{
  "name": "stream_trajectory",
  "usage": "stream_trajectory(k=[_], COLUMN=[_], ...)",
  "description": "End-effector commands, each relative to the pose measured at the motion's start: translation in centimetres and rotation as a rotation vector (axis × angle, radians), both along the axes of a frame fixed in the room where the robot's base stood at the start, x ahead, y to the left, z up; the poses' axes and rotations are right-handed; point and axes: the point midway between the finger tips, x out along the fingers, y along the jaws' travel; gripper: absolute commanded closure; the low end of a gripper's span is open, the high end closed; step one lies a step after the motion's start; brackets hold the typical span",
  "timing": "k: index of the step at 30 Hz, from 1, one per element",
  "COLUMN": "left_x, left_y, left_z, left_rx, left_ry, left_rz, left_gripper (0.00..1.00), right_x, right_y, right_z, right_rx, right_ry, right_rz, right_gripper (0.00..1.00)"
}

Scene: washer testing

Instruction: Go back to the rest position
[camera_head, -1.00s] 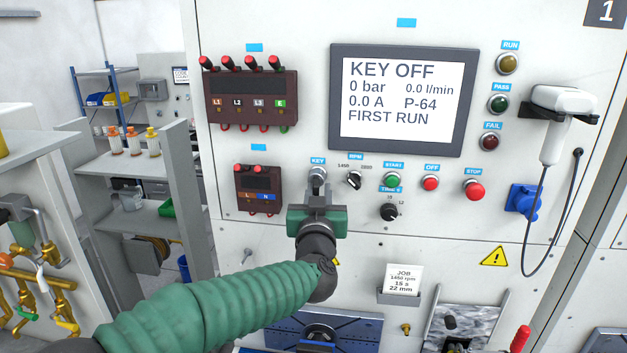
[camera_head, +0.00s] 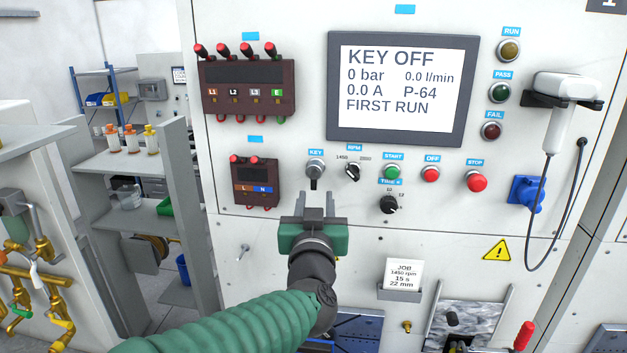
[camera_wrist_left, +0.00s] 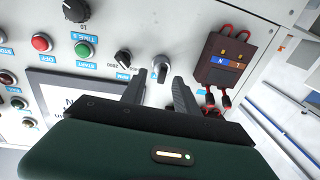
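My left gripper (camera_head: 315,204) is in front of the test panel, just below the key switch (camera_head: 315,170). Its two fingers are apart with nothing between them. In the left wrist view the open fingers (camera_wrist_left: 157,92) point at the panel, and the key switch (camera_wrist_left: 161,70) shows beyond the gap between their tips. The fingers look clear of the switch. The screen (camera_head: 402,88) reads KEY OFF, 0 bar, 0.0 A and FIRST RUN. My right gripper is not in either view.
Right of the key switch are the RPM knob (camera_head: 352,172), green START button (camera_head: 392,171), timer knob (camera_head: 389,205) and red STOP button (camera_head: 476,182). A terminal block (camera_head: 255,181) is at its left. A white scanner (camera_head: 562,105) hangs at the right. A job card (camera_head: 404,273) sits below.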

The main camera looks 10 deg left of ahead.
Motion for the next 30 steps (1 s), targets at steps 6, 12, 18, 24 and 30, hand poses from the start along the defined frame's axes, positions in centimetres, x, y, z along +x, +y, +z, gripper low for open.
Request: stream_trajectory(k=[6, 12, 18, 24, 30], left_x=[-6.1, -9.0, -8.4, -10.1, -18.3], left_y=[-0.8, -1.2, -0.6, 1.8, 6.2], left_z=[-0.6, -0.7, -7.4, -24.9, -40.5], left_rx=[0.004, 0.001, 0.002, -0.019, -0.058], left_ry=[-0.004, 0.000, 0.126, 0.534, 1.001], left_rz=[-0.002, -0.001, -0.076, -0.202, -0.197], left_gripper=[0.64, 0.64, 0.64, 0.64, 0.64], right_x=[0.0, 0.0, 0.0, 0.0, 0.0], right_y=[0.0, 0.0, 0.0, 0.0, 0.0], right_z=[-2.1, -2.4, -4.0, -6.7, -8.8], right_rx=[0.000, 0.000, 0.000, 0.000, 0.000], right_ry=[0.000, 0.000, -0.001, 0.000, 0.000], right_rz=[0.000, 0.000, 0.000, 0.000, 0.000], right_gripper=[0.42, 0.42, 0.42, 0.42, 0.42])
